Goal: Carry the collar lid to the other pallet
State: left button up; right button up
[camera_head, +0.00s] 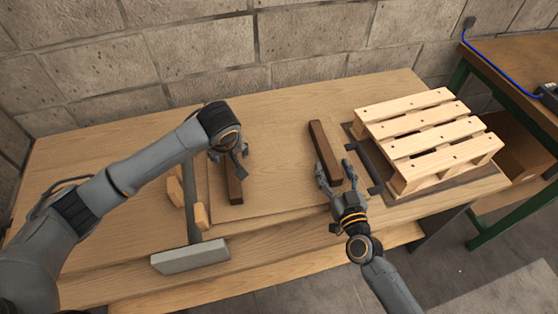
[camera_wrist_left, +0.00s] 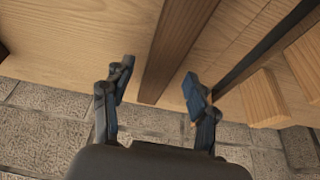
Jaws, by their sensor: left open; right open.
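The collar lid (camera_head: 275,180) looks like a flat light-wood panel with two dark brown bars on it, lying in the middle of the table. My left gripper (camera_head: 238,152) is open at the far end of the left bar (camera_head: 235,187). In the left wrist view this bar (camera_wrist_left: 174,50) runs between the spread fingers (camera_wrist_left: 160,86), with gaps on both sides. My right gripper (camera_head: 336,174) is open, its fingers on either side of the near end of the right bar (camera_head: 325,150); contact is unclear. The other pallet (camera_head: 428,135), pale and slatted, stands at the right.
A dark flat frame (camera_head: 372,160) lies under the pallet. A block wall (camera_head: 200,60) stands behind. A green-legged bench (camera_head: 520,70) is at the far right.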

pick_arm(q)
jog(key=shift+x, duration=1.2)
pick_arm(e)
jog(key=shift+x, duration=1.2)
pick_arm(q)
jog(key=shift+c, duration=0.2)
pick_arm(e)
jog(key=shift+c, duration=0.2)
pick_arm(q)
grip_shut()
pick_arm(e)
grip_shut()
jog(key=shift+r, duration=0.1)
